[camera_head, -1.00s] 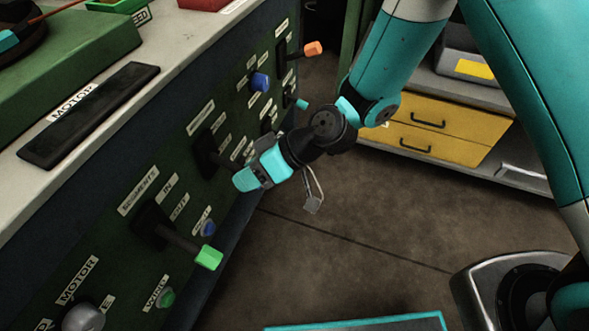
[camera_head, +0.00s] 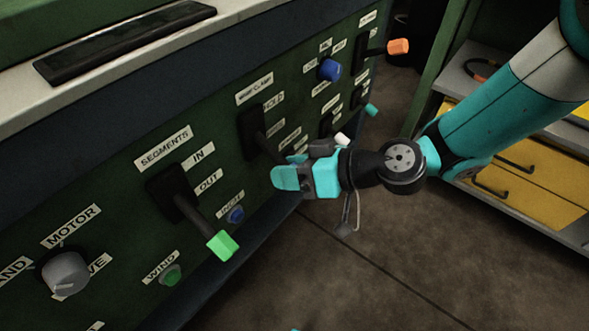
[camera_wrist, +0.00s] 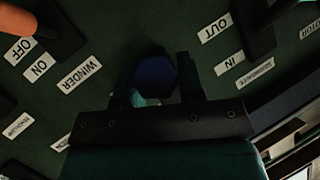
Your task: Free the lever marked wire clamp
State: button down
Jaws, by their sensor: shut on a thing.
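The wire clamp lever has a black base (camera_head: 254,132) on the dark green panel, beside its name label (camera_head: 254,90) and a HOLD label. Its dark shaft (camera_head: 270,147) runs out and down to the right, to my gripper (camera_head: 284,174). The jaws cover the lever's end in the head view. In the wrist view a dark blue six-sided knob (camera_wrist: 153,77) sits between my two fingers, and my gripper (camera_wrist: 156,82) is shut on it. I cannot make out whether any sleeve is on the lever.
The segments lever with a green end (camera_head: 222,245) juts out at lower left. Yellow drawers (camera_head: 520,180) are at right. The floor between is clear.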

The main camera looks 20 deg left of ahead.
jog(key=c, duration=0.7)
grip_release()
jog(key=shift+s+a+f, duration=0.1)
jog(key=shift+s+f, duration=0.05)
jog(key=shift+s, duration=0.05)
jog(key=shift+c, duration=0.2)
jog(key=shift+w, duration=0.1)
jog(key=shift+w+d, duration=0.1)
jog(key=shift+d, duration=0.1)
jog(key=p+v, duration=0.2)
jog(key=v, duration=1.5)
jog(key=shift+p, duration=0.4)
jog(key=s+d+r+m+t+h+p, duration=0.1)
jog(key=s+d+r+m+t+h, duration=0.1)
jog(key=s+d+r+m+h, duration=0.85)
jog(key=d+r+n+p, duration=0.1)
jog(key=r+p, duration=1.3)
jog(key=r, duration=0.2)
jog(key=d+r+n+y+p, duration=0.1)
jog(key=d+r+n+p, duration=0.1)
jog(key=r+p, duration=1.3)
jog(key=shift+d+r, duration=0.25)
jog(key=shift+r, duration=0.4)
